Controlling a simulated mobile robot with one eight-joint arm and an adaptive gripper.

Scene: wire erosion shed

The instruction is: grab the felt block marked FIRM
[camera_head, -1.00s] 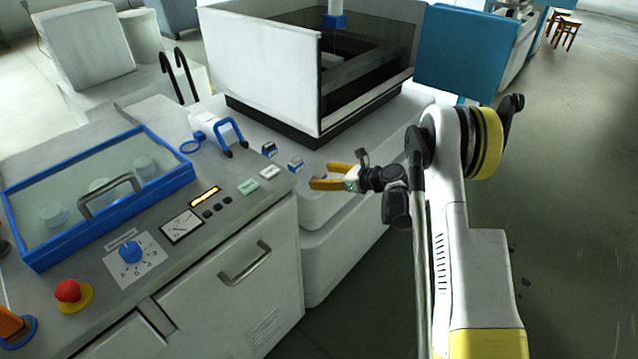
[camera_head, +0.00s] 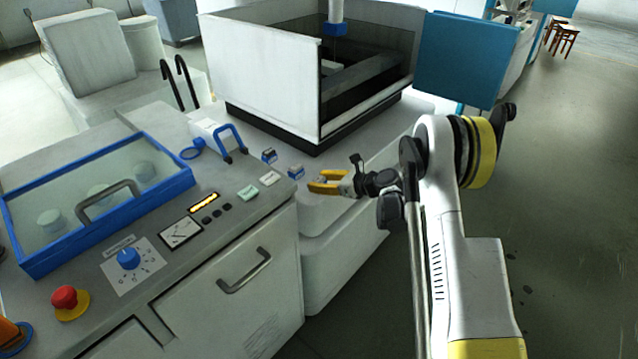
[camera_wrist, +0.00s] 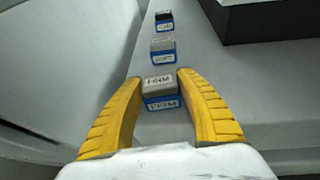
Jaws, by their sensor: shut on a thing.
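My gripper (camera_head: 322,181) is at the right end of the row of blocks on the grey machine top, its yellow fingers shut. In the wrist view, my gripper (camera_wrist: 161,77) has one finger on each side of the nearest block (camera_wrist: 161,87), which is grey above and blue below. Its label is blurred but appears to read FIRM. In the head view this block is hidden by the fingers. A second grey and blue block (camera_wrist: 163,46) stands beyond it, and a darker-topped block (camera_wrist: 164,20) is farthest. Both also show in the head view: the middle block (camera_head: 296,171) and the dark-topped block (camera_head: 269,155).
A large white and dark enclosure (camera_head: 262,75) stands behind the blocks. A blue handle (camera_head: 231,136) stands to their left. A blue-framed glass lid (camera_head: 98,205) and a control panel lie on the left. Open floor is on the right.

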